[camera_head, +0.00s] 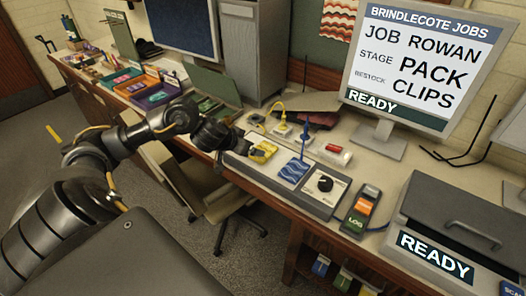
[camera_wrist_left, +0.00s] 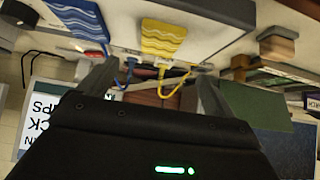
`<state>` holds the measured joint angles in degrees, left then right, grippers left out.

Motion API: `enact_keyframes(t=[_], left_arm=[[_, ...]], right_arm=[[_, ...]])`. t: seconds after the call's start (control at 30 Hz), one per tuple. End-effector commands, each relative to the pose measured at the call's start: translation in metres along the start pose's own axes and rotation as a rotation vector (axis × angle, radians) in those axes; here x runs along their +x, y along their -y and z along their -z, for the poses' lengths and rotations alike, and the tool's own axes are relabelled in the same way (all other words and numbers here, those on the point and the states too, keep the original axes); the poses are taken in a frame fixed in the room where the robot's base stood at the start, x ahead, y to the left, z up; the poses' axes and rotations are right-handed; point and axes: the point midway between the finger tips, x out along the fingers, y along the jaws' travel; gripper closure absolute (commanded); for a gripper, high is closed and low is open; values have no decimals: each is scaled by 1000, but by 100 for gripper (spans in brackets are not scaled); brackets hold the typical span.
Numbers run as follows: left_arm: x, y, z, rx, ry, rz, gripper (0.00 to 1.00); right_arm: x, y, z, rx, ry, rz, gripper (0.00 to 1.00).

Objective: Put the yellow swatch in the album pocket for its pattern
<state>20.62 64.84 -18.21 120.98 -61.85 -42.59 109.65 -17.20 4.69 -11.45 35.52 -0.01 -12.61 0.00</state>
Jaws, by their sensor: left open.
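The yellow swatch (camera_head: 262,151) lies on a pale station on the bench, beside a blue wavy-patterned swatch (camera_head: 293,171). In the left wrist view, which is upside down, the yellow swatch (camera_wrist_left: 164,40) shows wavy lines and a yellow cord in front of it. My left gripper (camera_head: 240,146) is just left of the yellow swatch, apart from it. In the wrist view its two fingers (camera_wrist_left: 155,95) are spread with nothing held between them. I cannot make out the album pockets. My right gripper is out of view.
A monitor (camera_head: 422,60) stands behind. Orange and purple trays (camera_head: 137,84) are farther left along the bench. A chair (camera_head: 215,190) stands below my left arm.

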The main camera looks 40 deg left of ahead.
Motion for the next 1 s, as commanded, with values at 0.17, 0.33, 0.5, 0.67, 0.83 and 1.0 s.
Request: enact_keyframes(t=[0.17, 0.33, 0.5, 0.67, 0.83, 1.0], left_arm=[[21, -1, -2, -4, 0, -2, 9], [46, 0, -1, -3, -1, -1, 9], [56, 0, 0, 1, -1, -1, 9], [60, -1, -1, 0, -1, -1, 9], [85, -1, -1, -3, 0, -1, 9], [104, -1, -1, 0, -1, -1, 9]], right_arm=[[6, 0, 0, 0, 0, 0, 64], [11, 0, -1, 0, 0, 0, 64], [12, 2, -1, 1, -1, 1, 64], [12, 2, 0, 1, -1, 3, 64], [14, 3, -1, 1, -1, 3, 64], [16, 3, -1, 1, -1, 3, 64]])
